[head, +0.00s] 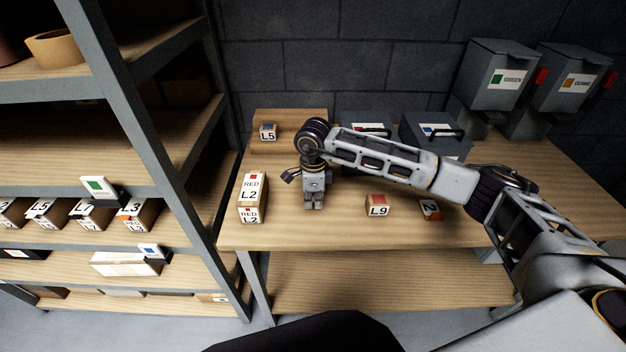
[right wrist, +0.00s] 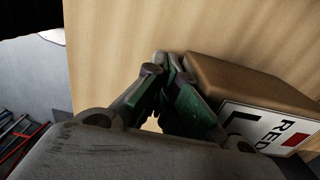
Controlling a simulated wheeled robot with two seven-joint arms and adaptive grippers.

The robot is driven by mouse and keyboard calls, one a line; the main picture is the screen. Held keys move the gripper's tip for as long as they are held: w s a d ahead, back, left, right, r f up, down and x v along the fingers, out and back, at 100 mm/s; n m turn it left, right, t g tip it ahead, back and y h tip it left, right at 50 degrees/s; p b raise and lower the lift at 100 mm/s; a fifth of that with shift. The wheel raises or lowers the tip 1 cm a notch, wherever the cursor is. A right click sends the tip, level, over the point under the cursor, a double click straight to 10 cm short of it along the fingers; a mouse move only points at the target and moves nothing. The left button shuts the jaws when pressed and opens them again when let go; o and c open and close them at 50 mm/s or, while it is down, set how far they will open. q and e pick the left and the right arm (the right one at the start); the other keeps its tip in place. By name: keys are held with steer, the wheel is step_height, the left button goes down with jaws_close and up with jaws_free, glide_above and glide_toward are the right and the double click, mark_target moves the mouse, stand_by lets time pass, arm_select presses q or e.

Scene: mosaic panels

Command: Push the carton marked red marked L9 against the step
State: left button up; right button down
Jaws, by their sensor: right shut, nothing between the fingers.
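The carton marked L9 (head: 377,206), brown with a white label and a red mark, stands near the front of the wooden table. A raised wooden piece (head: 295,114), which looks like the step, is at the back left. My right gripper (head: 314,204) is shut and empty, pointing down, between L9 and the tall carton marked RED L2 (head: 252,197), apart from both in the head view. In the right wrist view, the shut fingers (right wrist: 167,68) are beside a carton labelled RED and L (right wrist: 255,85); its digit is hidden. My left gripper is out of view.
A carton marked L5 (head: 268,132) is at the back left. A small red-marked block (head: 430,209) lies right of L9. Grey bins (head: 495,80) stand at the back right. A shelf rack (head: 165,150) borders the left side. My right forearm crosses above the table.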

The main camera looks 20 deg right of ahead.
steer(key=shift+w+d+b, duration=0.2)
steer(key=shift+w+b, duration=0.1)
steer(key=shift+w, duration=0.25)
steer(key=shift+w+d+b, duration=0.15)
steer(key=shift+w+b, duration=0.1)
steer(key=shift+w, duration=0.25)
stand_by(0.6)
steer(key=shift+s, duration=0.15)
steer(key=shift+s+a, duration=0.2)
steer(key=shift+s, duration=0.45)
steer(key=shift+s+a, duration=0.2)
steer(key=shift+s, duration=0.45)
step_height(320, 180, up, 9)
steer(key=p, duration=0.4)
stand_by(1.4)
stand_by(0.8)
